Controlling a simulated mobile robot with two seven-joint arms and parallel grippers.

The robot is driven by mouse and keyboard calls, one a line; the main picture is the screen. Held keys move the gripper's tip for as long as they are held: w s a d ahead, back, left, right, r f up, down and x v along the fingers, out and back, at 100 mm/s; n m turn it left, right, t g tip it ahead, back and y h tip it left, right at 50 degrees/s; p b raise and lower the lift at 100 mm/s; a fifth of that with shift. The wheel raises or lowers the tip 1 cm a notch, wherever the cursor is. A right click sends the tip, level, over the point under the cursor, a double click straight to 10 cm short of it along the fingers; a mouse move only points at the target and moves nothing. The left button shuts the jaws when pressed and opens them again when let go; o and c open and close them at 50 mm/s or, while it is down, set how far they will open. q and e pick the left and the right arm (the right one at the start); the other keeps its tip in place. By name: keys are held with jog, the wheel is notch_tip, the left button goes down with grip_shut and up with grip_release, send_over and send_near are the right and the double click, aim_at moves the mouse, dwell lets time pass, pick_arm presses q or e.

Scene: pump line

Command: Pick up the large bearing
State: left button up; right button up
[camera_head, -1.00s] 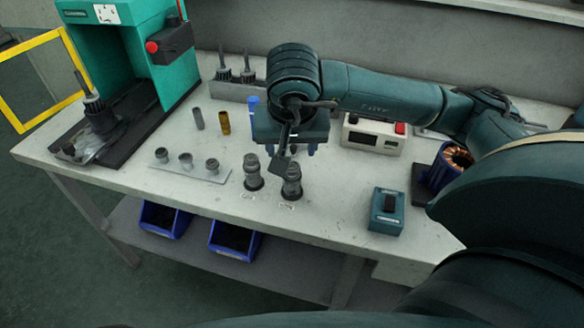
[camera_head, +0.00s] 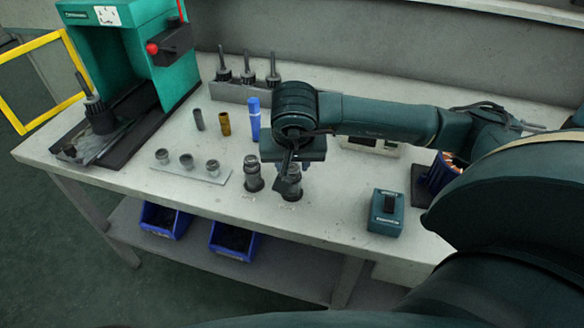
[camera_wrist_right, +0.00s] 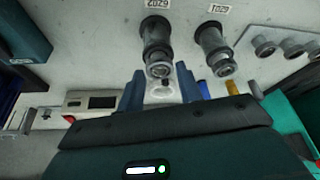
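Two upright posts stacked with grey ring-shaped bearings stand near the table's front edge. The right stack (camera_head: 292,188) is behind a label and partly hidden by my right gripper (camera_head: 291,172); it also shows in the right wrist view (camera_wrist_right: 157,45), beside a label that seems to read 6202. The left stack (camera_head: 253,175) also shows in the right wrist view (camera_wrist_right: 213,48), its label seeming to read 6201. I take the 6202 stack for the large bearings. My right gripper (camera_wrist_right: 162,88) is open, its blue fingers apart and pointing at that stack's top. My left gripper is out of view.
A plate (camera_head: 200,174) with several small grey parts lies left of the stacks. A dark green box (camera_head: 386,211) stands to the right. A blue cylinder (camera_head: 253,118) and a rack (camera_head: 232,93) stand behind. A green press (camera_head: 135,45) stands at far left.

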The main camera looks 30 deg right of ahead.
aim_at(292, 174)
jog(key=c, duration=0.4)
jog(key=shift+o, duration=0.2)
notch_tip(292, 174, up, 10)
dwell(0.4)
